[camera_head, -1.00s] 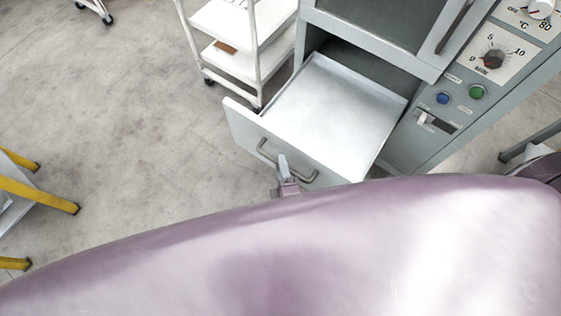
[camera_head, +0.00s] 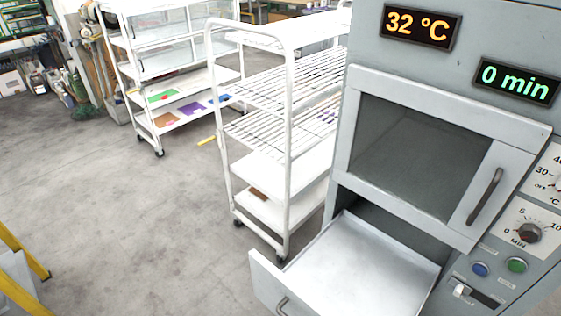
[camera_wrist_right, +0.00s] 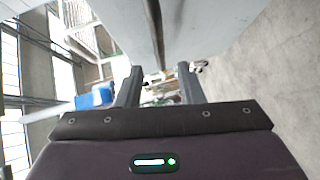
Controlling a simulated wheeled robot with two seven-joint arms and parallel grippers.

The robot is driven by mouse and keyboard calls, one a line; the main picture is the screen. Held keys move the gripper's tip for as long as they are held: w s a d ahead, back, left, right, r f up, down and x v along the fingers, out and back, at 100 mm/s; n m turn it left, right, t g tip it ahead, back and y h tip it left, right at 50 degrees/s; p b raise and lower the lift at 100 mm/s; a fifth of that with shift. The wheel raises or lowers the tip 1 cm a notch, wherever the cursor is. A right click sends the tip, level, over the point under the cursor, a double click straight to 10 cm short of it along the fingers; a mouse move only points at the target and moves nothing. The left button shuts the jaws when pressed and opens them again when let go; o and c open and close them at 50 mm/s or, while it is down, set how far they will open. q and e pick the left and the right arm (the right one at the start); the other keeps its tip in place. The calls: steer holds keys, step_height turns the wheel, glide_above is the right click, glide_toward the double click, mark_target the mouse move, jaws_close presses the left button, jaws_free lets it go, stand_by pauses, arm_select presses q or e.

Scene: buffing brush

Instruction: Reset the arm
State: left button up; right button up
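My right gripper (camera_wrist_right: 159,82) shows in the right wrist view with its two dark fingers apart. Nothing is visibly held between them. A large pale grey surface with a dark seam is close beyond the fingers; I cannot tell what it belongs to. No arm or gripper of mine shows in the head view, and my left gripper is in neither view. At the lower right of the head view, a grey oven-like cabinet (camera_head: 440,95) has its drawer (camera_head: 355,270) pulled out and empty. The drawer handle (camera_head: 283,306) is partly cut off at the bottom edge.
A white wire-shelf cart (camera_head: 287,150) stands just left of the cabinet. Another white cart (camera_head: 170,85) with coloured sheets stands farther back. Yellow legs (camera_head: 25,255) show at the lower left. The grey floor (camera_head: 130,230) between is clear.

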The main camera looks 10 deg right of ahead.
steer(key=s+d+f+m+g, duration=0.2)
steer(key=f+g, duration=0.1)
steer(key=f, duration=0.5)
steer(key=s+d+f+m+g+y, duration=0.1)
steer(key=d+f+g, duration=0.15)
steer(key=f, duration=0.55)
steer(key=s+d+f+m+g, duration=0.2)
steer(key=d+f, duration=0.1)
steer(key=f, duration=0.4)
steer(key=s+d+f+m+g, duration=0.3)
steer(key=s+f+m+g, duration=0.1)
steer(key=s+f, duration=0.2)
steer(key=s+d+f+m+g, duration=0.4)
steer(key=s+f, duration=0.2)
steer(key=s, duration=0.2)
steer(key=shift+s+d, duration=0.15)
steer(key=shift+d, duration=0.1)
